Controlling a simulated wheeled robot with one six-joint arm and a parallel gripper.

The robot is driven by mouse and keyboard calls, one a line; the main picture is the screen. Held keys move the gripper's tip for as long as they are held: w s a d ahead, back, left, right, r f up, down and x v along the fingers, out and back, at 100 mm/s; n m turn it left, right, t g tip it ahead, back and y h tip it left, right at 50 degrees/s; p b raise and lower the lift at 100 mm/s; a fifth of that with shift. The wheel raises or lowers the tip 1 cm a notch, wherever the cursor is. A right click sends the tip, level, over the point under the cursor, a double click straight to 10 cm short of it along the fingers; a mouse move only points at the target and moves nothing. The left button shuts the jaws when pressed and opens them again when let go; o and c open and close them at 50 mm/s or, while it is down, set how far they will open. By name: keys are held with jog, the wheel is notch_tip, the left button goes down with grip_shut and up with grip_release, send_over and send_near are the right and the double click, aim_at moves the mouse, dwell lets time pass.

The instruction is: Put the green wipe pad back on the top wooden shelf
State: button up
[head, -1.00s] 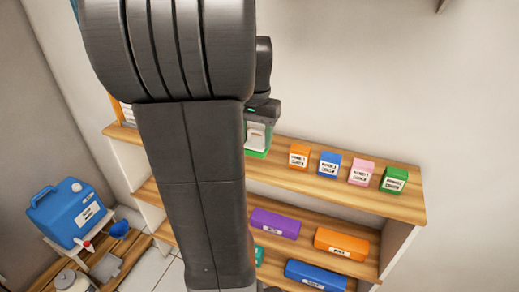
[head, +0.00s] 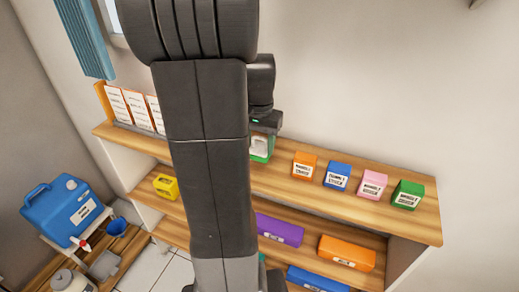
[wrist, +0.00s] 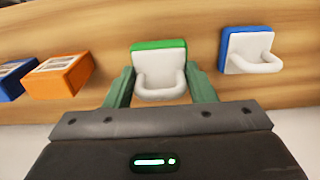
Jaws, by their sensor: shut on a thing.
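The green wipe pad (wrist: 158,45) has a white body and a white loop handle, and sits between the two green fingers of my gripper (wrist: 155,85) in the wrist view. My gripper is shut on it. In the head view my gripper (head: 262,142) and the pad (head: 260,156) are at the top wooden shelf (head: 350,199), left of the orange box. I cannot tell whether the pad touches the board. My arm hides part of the shelf. A blue pad with a white handle (wrist: 248,50) is to the right in the wrist view, apart from the green one.
Orange (head: 304,165), blue (head: 337,176), pink (head: 372,184) and green (head: 408,194) boxes stand in a row on the top shelf. White-faced folders (head: 130,108) stand at its left end. Purple (head: 279,229) and orange (head: 346,252) boxes lie below. A blue jug (head: 68,210) is at left.

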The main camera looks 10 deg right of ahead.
aim_at(260, 149)
jog(key=shift+f, duration=1.4)
jog(key=shift+f, duration=0.25)
jog(key=o, duration=0.9)
jog(key=shift+r, duration=0.1)
jog(key=shift+o, duration=0.2)
notch_tip(260, 149, up, 12)
jog(key=shift+r, duration=0.15)
